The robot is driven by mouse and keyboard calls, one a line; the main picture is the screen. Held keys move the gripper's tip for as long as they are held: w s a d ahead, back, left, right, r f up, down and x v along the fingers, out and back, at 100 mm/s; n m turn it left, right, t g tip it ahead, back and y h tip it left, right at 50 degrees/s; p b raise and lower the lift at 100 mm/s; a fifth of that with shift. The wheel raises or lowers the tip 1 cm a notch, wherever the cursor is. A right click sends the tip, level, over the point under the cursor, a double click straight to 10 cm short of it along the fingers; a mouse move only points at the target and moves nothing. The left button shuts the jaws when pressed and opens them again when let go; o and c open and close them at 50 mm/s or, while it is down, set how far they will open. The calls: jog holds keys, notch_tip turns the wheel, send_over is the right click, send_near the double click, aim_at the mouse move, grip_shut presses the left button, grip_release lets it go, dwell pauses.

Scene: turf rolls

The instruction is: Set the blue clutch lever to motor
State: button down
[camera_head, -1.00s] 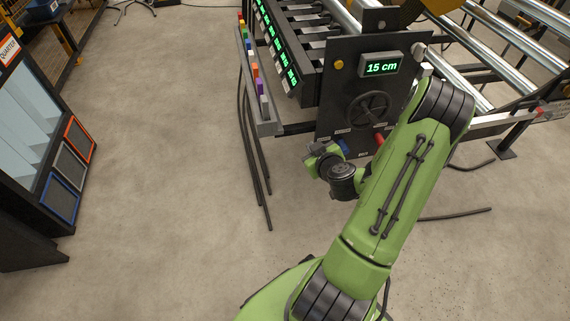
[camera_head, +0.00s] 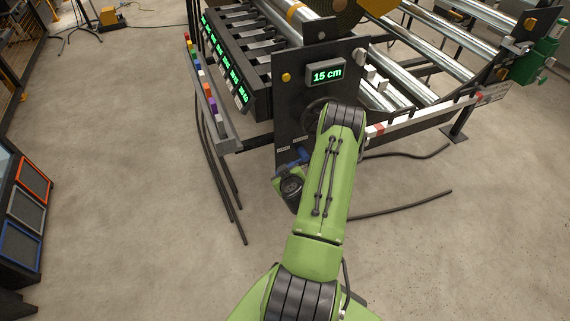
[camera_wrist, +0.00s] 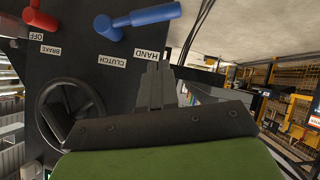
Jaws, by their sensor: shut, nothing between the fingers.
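The blue clutch lever (camera_wrist: 145,17) shows in the wrist view at the top. Its handle reaches right over the HAND label (camera_wrist: 152,54), and its pivot is at the left near the CLUTCH label (camera_wrist: 113,61). A bit of the blue lever (camera_head: 292,162) shows in the head view beside my wrist. My gripper (camera_wrist: 153,68) is shut and empty, a little below the lever in the wrist view, and I see a gap between them. In the head view my arm hides the fingertips. No MOTOR label is readable.
A red lever (camera_wrist: 42,19) with BRAKE and OFF labels is left of the blue one. A dark handwheel (camera_wrist: 70,112) sits close on the same black panel (camera_head: 293,112). The panel has a 15 cm display (camera_head: 327,73).

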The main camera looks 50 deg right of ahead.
jog(key=w+d+f, duration=0.3)
jog(key=d+f, duration=0.1)
jog(key=f, duration=0.2)
jog(key=shift+d+f, duration=0.15)
jog(key=shift+d, duration=0.15)
